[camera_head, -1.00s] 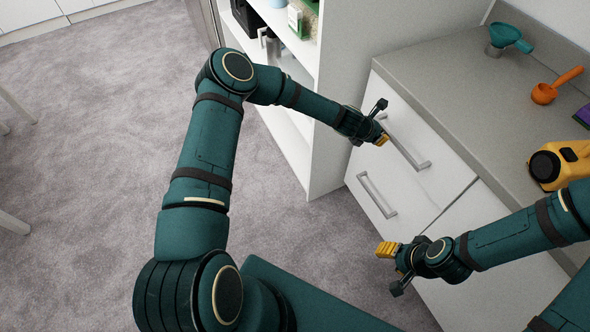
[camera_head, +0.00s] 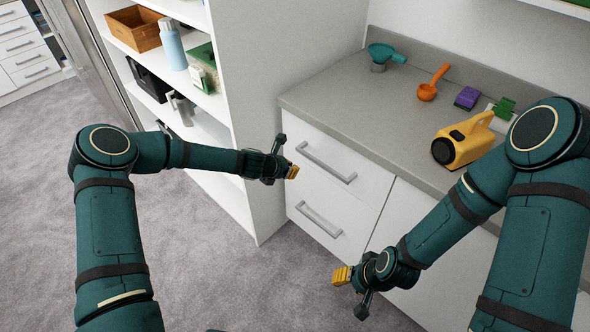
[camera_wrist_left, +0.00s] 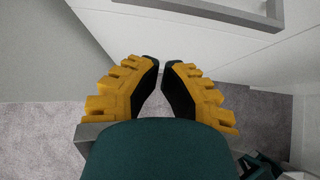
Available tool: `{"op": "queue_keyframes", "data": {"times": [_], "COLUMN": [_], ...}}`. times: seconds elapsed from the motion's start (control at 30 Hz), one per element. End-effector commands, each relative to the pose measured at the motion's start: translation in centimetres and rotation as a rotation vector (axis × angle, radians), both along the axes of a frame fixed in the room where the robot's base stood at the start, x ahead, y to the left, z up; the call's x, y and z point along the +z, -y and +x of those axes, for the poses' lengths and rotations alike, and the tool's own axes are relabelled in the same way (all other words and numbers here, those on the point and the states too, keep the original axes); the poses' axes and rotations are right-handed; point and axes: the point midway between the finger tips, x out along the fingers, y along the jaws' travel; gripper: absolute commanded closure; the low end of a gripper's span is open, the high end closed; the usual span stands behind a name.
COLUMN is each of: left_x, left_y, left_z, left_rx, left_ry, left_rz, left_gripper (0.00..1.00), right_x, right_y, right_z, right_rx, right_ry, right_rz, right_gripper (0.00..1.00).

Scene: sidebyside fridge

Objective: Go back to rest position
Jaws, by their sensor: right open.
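In the head view my left gripper (camera_head: 291,172) is at the end of the left arm, close in front of the upper drawer of the white cabinet. In the left wrist view its yellow fingers (camera_wrist_left: 160,72) lean together, with a narrow gap at the tips. Nothing shows between them. My right gripper (camera_head: 343,276) is open and empty, low in front of the cabinet. Its fingers show from the side.
The upper drawer handle (camera_head: 328,163) is near my left gripper. Open shelves (camera_head: 245,70) stand left of it. Carpet (camera_head: 35,200) is clear.

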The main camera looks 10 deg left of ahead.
Motion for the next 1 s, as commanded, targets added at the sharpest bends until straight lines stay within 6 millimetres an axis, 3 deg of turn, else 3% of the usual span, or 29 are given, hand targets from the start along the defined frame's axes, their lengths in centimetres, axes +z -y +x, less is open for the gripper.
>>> {"op": "queue_keyframes", "data": {"times": [0.3,0.7,0.77,0.87,1.0], "left_x": [3.4,3.3,2.4,0.3,-2.5], "left_y": [-2.3,-1.8,-0.9,0.9,2.0], "left_z": [-3.0,-4.5,-6.0,-10.1,-17.8], "left_rx": [0.001,-0.065,-0.164,-0.438,-0.954], "left_ry": [0.0,0.014,0.037,0.109,0.259], "left_rz": [0.001,0.05,0.125,0.315,0.614], "left_gripper": [1.0,1.0,1.0,1.0,1.0], "right_x": [0.8,0.9,0.9,0.9,0.9], "right_y": [-0.1,0.0,0.0,0.0,0.0], "right_z": [-0.2,-0.2,-0.2,-0.2,-0.2], "right_rx": [0.001,0.002,0.002,0.002,0.002], "right_ry": [-0.004,-0.005,-0.005,-0.005,-0.005], "right_rz": [0.0,0.001,0.001,0.001,0.001], "right_gripper": [0.53,0.53,0.53,0.53,0.53]}}
